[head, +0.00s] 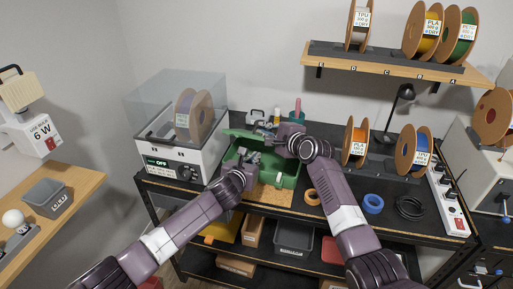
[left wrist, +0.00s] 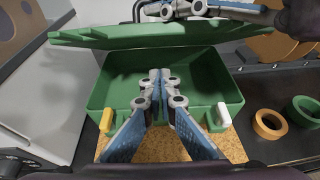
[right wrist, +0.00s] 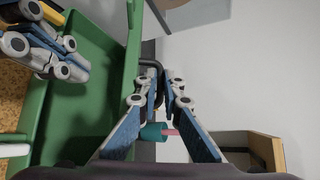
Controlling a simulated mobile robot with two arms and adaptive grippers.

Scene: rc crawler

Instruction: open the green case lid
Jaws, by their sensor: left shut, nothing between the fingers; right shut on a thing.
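The green case (head: 288,184) stands on the bench. Its lid (head: 240,133) is raised, and the left wrist view shows the lid (left wrist: 100,38) tilted above the open, empty-looking tub (left wrist: 215,90). My right gripper (right wrist: 158,88) appears shut on a thin black handle (right wrist: 150,66) on the lid's outer side; its fingers partly hide the grip. In the left wrist view this gripper (left wrist: 160,10) is above the lid. My left gripper (left wrist: 160,78) is shut and empty, over the tub's front between a yellow latch (left wrist: 106,121) and a white latch (left wrist: 222,118).
A dryer box (head: 172,150) with a spool stands close to the case's left. A teal pot (right wrist: 152,131) and other small items stand behind the case. A spool shelf (head: 395,66) hangs above.

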